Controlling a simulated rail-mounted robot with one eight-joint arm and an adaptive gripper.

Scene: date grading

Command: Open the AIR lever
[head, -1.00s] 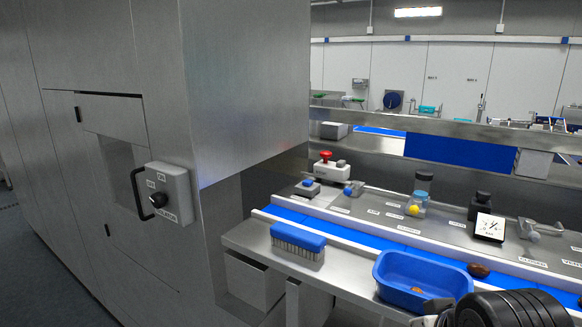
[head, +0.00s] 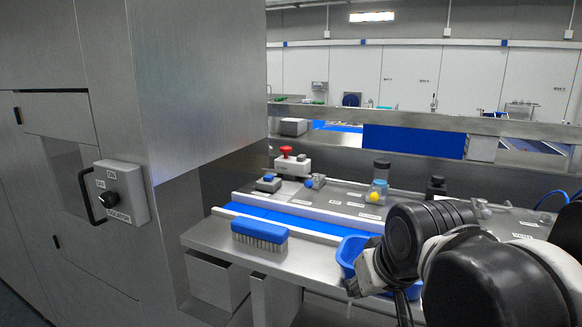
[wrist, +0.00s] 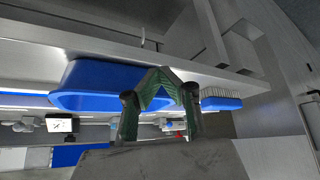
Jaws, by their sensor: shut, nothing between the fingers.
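I cannot read an AIR label in either current view. A small metal lever fitting (head: 481,208) stands on the counter panel at the right of the head view, partly behind my arm. In the wrist view my gripper (wrist: 161,74) shows two green fingers angled together, shut and empty. It is in front of the blue tub (wrist: 95,82) and apart from any lever. In the head view the fingers are not clearly visible, and my arm hides much of the right side of the counter.
The blue tub (head: 349,250) is partly hidden by my arm. A blue brush (head: 260,234) lies on the steel ledge. A red-topped stop box (head: 290,162) and a yellow-marked jar (head: 378,185) stand behind the blue belt. A rotary isolator (head: 121,192) is on the left cabinet.

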